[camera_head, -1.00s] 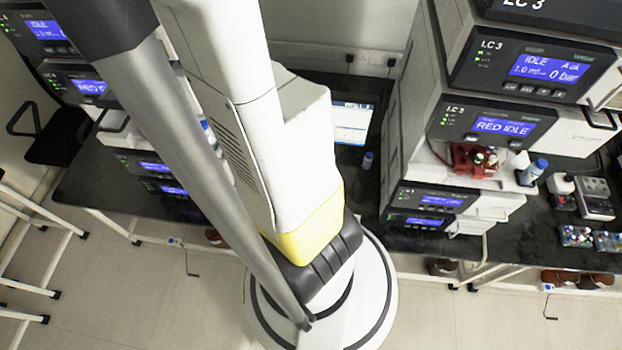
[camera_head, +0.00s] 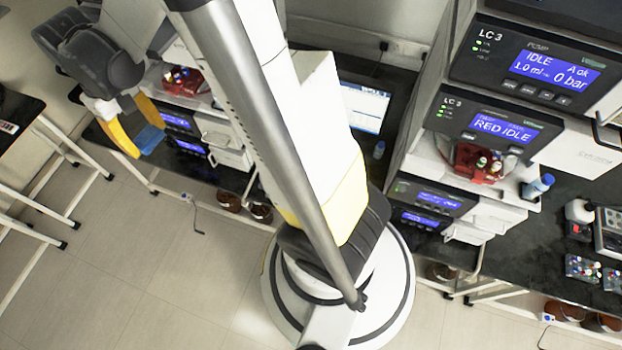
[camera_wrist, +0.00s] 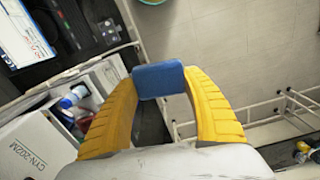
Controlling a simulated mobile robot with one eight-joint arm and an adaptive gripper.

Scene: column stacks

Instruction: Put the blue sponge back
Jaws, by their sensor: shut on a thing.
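My gripper (camera_head: 136,138) is at the upper left in the head view, its yellow fingers shut on the blue sponge (camera_head: 149,140). The wrist view shows the sponge (camera_wrist: 158,80) as a small blue block held between the two yellow fingertips. The gripper holds it in the air over the floor, in front of the left bench. The place where the sponge belongs cannot be made out in these frames.
Instrument stacks with blue displays stand on the black benches, one at left (camera_head: 180,122) and one at right (camera_head: 437,199). A monitor (camera_head: 365,105) stands between them. A white-legged table (camera_head: 20,110) is at far left. The tiled floor (camera_head: 130,260) is clear.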

